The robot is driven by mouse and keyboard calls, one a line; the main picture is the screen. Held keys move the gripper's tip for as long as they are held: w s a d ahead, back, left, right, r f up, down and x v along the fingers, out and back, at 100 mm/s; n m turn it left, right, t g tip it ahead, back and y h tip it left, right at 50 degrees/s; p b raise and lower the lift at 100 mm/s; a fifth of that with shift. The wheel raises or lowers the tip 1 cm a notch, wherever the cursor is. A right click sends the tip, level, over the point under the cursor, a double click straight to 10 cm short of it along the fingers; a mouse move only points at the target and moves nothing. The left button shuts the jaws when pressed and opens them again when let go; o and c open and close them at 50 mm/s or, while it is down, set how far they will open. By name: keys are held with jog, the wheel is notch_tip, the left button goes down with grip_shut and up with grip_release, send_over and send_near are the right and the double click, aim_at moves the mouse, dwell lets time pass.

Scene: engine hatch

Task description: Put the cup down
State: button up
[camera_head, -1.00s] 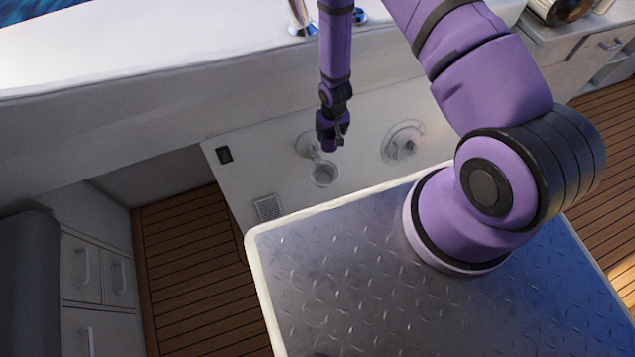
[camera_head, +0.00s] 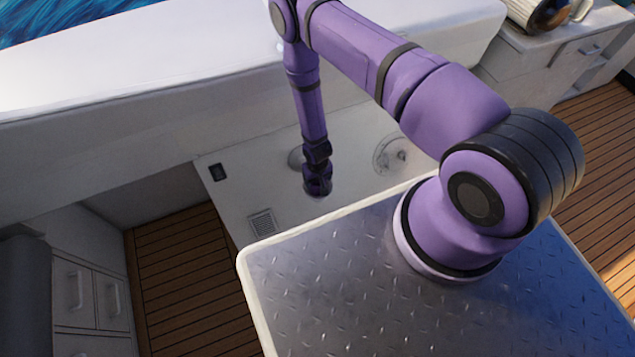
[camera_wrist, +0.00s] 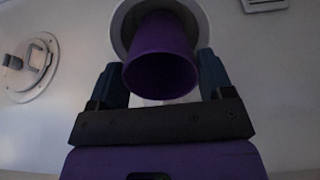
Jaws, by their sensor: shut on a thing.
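The purple cup (camera_wrist: 162,28) is between the two dark fingers of my gripper (camera_wrist: 160,78) in the wrist view. My gripper is shut on it. A pale round fitting (camera_wrist: 122,30) shows as a ring behind the cup; I cannot tell whether the cup touches it or is inside it. The cup is hard to tell from my purple wrist in that view.
A round hatch with a latch (camera_head: 393,155) is on the panel to the right. A small vent (camera_head: 262,223) and a black switch (camera_head: 218,172) are to the left. A white ledge (camera_head: 150,90) overhangs behind. A metal tread plate (camera_head: 350,290) lies in front.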

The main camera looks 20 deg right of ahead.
jog(key=shift+f, duration=1.35)
jog(key=shift+f, duration=0.15)
jog(key=o, duration=1.2)
jog(key=shift+o, duration=0.2)
notch_tip(320, 180, up, 12)
jog(key=shift+r, duration=0.2)
